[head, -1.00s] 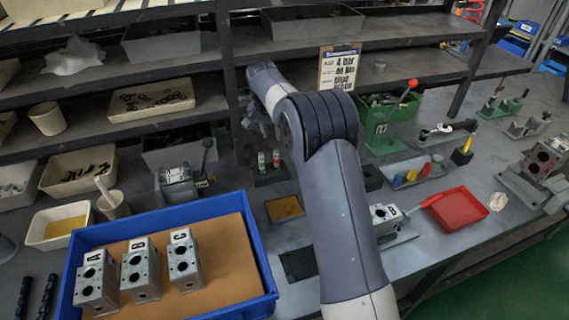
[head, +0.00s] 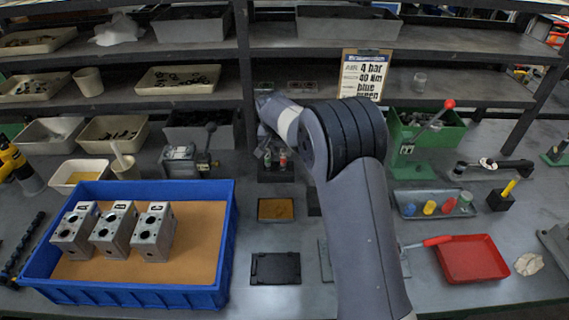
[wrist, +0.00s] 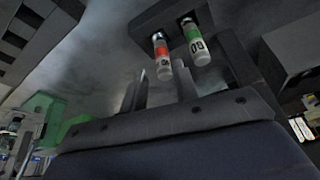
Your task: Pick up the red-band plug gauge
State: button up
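The red-band plug gauge (wrist: 161,50) and a green-band gauge (wrist: 196,45) are side by side in a dark block (wrist: 173,18) in the wrist view. In the head view, the red-band gauge (head: 282,159) is right of the green-band one (head: 267,158), both upright in the small dark stand (head: 276,174). In the head view my gripper is mostly hidden by my arm near the stand.
A blue tray (head: 227,235) holds metal valve blocks A, B and C. A lever-handled fixture (head: 185,160) stands left of the stand, and a green lever press (head: 408,150) right. Dark shelves (head: 210,92) rise behind. A red tray (head: 470,262) lies front right.

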aim_at(283, 154)
jog(key=shift+w+p+x, duration=0.1)
jog(key=shift+p+x, duration=0.3)
jog(key=shift+x, duration=1.3)
jog(key=shift+w+p+x, duration=0.15)
jog(key=shift+p+x, duration=0.25)
jog(key=shift+x, duration=1.25)
jog(key=shift+r, duration=0.1)
grip_shut()
